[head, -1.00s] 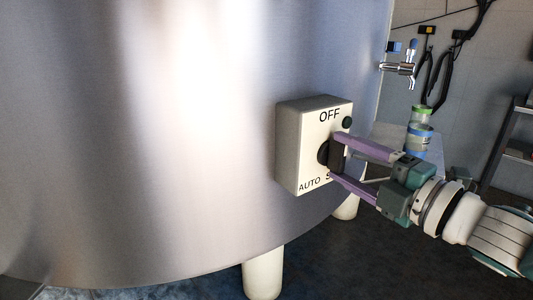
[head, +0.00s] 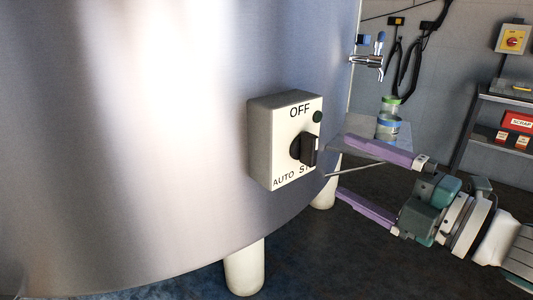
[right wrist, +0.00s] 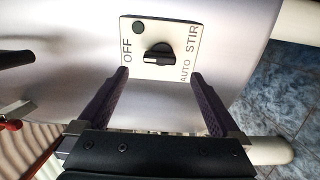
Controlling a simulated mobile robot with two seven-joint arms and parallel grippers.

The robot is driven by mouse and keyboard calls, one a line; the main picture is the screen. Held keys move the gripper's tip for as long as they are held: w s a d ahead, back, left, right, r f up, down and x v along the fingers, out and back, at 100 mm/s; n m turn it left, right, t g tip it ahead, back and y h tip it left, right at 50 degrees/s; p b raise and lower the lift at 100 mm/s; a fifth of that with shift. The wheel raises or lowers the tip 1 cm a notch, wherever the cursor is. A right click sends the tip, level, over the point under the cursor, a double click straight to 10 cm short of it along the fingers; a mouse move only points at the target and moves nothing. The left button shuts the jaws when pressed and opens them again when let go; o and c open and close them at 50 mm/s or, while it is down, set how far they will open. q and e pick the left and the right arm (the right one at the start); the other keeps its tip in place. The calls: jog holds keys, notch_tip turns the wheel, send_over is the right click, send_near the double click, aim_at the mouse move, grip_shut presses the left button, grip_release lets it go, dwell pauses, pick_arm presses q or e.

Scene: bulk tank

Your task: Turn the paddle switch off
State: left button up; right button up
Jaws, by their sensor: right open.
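The paddle switch is a black knob (head: 308,150) on a pale box (head: 262,142) fixed to the steel tank, marked OFF at the top, AUTO and STIR below. In the right wrist view the paddle (right wrist: 157,57) lies along the line toward OFF, a pale mark on its OFF-side end. My right gripper (head: 334,168) is open and empty, its purple fingers apart from the paddle, to its right in the head view. In the right wrist view its fingers (right wrist: 159,75) point at the box with the knob between and beyond them. My left gripper is not in view.
The large tank (head: 150,130) fills the left on pale legs (head: 244,268). A tap (head: 367,61) juts from its right side. A shelf with red boxes (head: 517,121) is at far right.

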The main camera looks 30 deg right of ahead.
jog(key=v, duration=0.3)
jog(key=shift+w, duration=0.1)
dwell(0.3)
notch_tip(320, 180, up, 8)
jog(key=m+g+h+p, duration=0.4)
jog(key=m+h+p, duration=0.1)
jog(key=m+p, duration=0.6)
jog(key=s+a+r+m+g+y+p, duration=0.1)
jog(key=s+a+r+m+g+p, duration=0.3)
jog(key=s+a+r+g+p, duration=0.25)
jog(key=s+a+r+m+g+y+p, duration=0.1)
jog(key=s+a+r+m+g+p, duration=0.25)
jog(key=s+a+p, duration=0.5)
jog(key=d+r+p, duration=0.1)
jog(key=r+p, duration=1.6)
jog(key=r, duration=0.1)
jog(key=s+d+r+p, duration=0.1)
jog(key=d+r+p, duration=0.1)
jog(key=r+p, duration=1.6)
jog(key=shift+s+d+r+h, duration=0.15)
jog(key=shift+s+d+h, duration=0.05)
jog(key=shift+s+h, duration=0.15)
